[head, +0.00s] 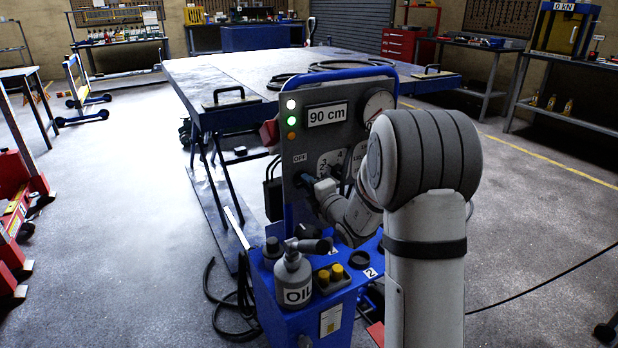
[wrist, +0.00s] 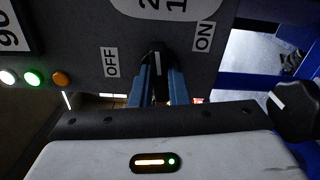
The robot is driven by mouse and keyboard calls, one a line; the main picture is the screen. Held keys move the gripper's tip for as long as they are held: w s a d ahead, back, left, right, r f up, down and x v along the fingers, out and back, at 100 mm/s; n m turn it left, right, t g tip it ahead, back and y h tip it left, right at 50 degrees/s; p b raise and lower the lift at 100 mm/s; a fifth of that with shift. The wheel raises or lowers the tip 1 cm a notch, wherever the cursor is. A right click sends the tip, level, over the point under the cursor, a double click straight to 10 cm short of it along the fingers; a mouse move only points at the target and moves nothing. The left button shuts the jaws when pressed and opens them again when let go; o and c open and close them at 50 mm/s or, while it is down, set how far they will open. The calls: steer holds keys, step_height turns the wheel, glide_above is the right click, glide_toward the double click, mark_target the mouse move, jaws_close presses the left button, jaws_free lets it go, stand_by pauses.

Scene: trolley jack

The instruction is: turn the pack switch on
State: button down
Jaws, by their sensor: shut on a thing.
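The pack switch, a black knob with a white pointer line (wrist: 157,64), sits on the grey control panel between an OFF label (wrist: 111,62) and an ON label (wrist: 203,37). My gripper (wrist: 158,82) has its two blue fingers shut on the knob, one on each side. The white line runs roughly along the fingers; its tip points to neither label clearly. In the head view my gripper (head: 308,182) meets the panel just below the OFF label (head: 300,157), and the knob is hidden there.
The panel shows a 90 cm display (head: 327,115), a gauge (head: 377,105) and white, green and amber lamps (head: 291,120). An oil can (head: 293,278) stands on the blue cabinet below. Another black knob (wrist: 296,105) is right in the wrist view. A lift table (head: 200,78) stands behind.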

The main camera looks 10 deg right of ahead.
steer(key=shift+m+p, duration=0.55)
steer(key=shift+m, duration=0.35)
steer(key=c, duration=1.4)
jaws_free()
steer(key=p+v, duration=0.1)
steer(key=v, duration=0.7)
steer(key=shift+w, duration=0.1)
